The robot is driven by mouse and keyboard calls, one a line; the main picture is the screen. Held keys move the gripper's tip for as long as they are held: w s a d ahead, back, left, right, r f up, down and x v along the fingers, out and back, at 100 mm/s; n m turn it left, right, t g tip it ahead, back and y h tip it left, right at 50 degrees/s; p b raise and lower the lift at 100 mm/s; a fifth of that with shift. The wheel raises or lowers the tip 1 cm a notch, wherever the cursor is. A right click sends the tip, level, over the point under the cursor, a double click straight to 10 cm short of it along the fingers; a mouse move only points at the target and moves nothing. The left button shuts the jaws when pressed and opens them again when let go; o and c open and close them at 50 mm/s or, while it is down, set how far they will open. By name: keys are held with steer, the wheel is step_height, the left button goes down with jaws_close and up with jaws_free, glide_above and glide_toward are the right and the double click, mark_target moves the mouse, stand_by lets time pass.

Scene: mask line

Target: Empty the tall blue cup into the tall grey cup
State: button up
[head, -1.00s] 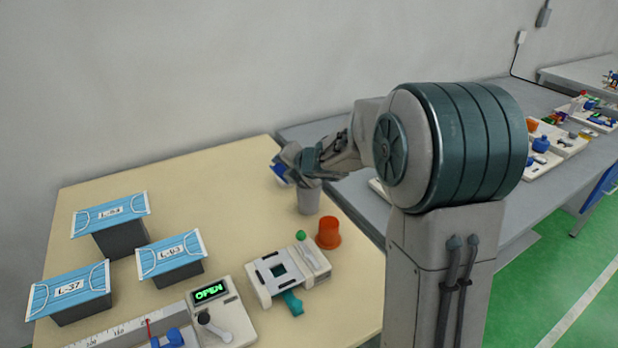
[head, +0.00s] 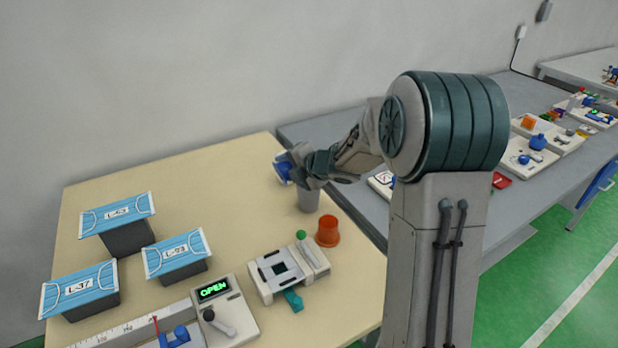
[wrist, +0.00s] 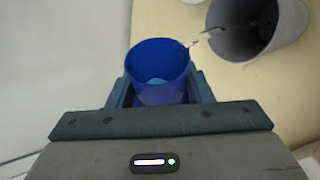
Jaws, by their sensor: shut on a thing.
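My gripper (head: 291,166) is shut on the tall blue cup (head: 282,169), above the table's far right part. In the wrist view the blue cup (wrist: 160,66) sits between my fingers, with some light blue content inside near its bottom. The tall grey cup (head: 308,199) stands upright on the table just below my gripper. A thin clear streak, like liquid, runs from the blue cup's rim towards the grey cup's mouth. In the head view my gripper hides part of both cups.
An orange cup (head: 328,231) stands close in front of the grey cup. A white fixture (head: 288,270) with a green knob is nearby. Blue masks on dark blocks (head: 178,255) and a device reading OPEN (head: 222,305) are at the left. The far left tabletop is clear.

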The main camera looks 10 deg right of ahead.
steer(key=shift+w+d+r+m+p, duration=0.1)
steer(key=shift+d+r+m+p, duration=0.15)
steer(key=shift+p, duration=0.35)
steer(key=shift+w+d+r+m+y+p, duration=0.15)
steer(key=shift+d+m+y+p, duration=0.15)
steer(key=shift+y+p, duration=0.35)
steer(key=shift+d+f, duration=0.15)
steer(key=shift+f, duration=0.2)
steer(key=shift+f+m+y+p, duration=0.2)
steer(key=shift+m+y+p, duration=0.05)
steer(key=shift+m+p, duration=0.1)
steer(key=shift+r+m+y+p, duration=0.25)
steer(key=shift+m+y+p, duration=0.35)
steer(key=shift+m+p, duration=0.15)
steer(key=shift+f, duration=0.25)
steer(key=shift+f, duration=0.1)
